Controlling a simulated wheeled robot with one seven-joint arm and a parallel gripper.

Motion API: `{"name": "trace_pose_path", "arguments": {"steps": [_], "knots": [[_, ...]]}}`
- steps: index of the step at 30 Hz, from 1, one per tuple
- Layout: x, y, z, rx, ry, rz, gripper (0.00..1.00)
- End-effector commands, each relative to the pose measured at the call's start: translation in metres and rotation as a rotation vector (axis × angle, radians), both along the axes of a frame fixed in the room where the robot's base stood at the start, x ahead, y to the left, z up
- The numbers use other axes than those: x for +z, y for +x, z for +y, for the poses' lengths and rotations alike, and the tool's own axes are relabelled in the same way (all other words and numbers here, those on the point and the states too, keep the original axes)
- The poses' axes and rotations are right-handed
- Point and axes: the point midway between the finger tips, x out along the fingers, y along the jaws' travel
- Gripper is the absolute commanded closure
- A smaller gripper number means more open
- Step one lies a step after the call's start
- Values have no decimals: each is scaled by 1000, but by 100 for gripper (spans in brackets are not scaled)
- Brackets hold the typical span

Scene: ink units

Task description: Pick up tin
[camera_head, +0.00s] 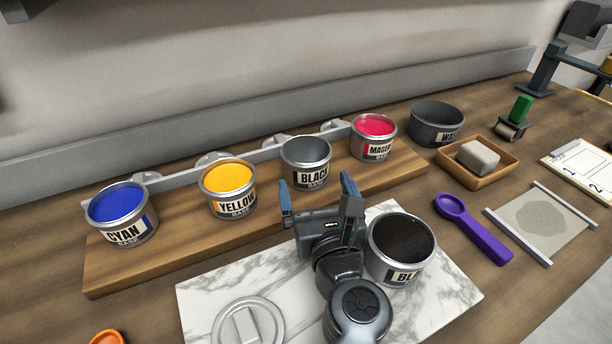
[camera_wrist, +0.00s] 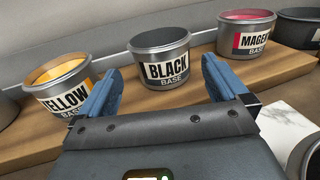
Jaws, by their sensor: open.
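My gripper (camera_head: 318,201) is open and empty, its two blue fingers pointing at the black base tin (camera_head: 305,165) on the wooden shelf. A second, open tin (camera_head: 402,280) with dark contents and a partly hidden label starting BL stands on the marble slab (camera_head: 205,292), right of my gripper. A cyan tin (camera_head: 128,232), yellow tin (camera_head: 232,205) and magenta tin (camera_head: 375,150) share the wooden shelf (camera_head: 170,258).
A grey lid (camera_head: 247,325) lies on the marble slab. To the right are a dark waste bowl (camera_head: 437,133), a wooden tray (camera_head: 492,178) with a grey block (camera_head: 478,158), a purple scoop (camera_head: 480,232) and a framed screen (camera_head: 510,245). A grey rail runs behind the tins.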

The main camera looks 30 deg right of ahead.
Motion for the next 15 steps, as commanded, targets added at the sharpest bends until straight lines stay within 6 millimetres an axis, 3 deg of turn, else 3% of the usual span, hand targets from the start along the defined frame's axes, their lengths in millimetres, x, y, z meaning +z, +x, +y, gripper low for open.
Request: {"name": "trace_pose_path", "arguments": {"steps": [8, 15], "knots": [[2, 20, -6, -1, -1, 0, 0], [3, 53, -16, -2, -3, 2, 0]]}}
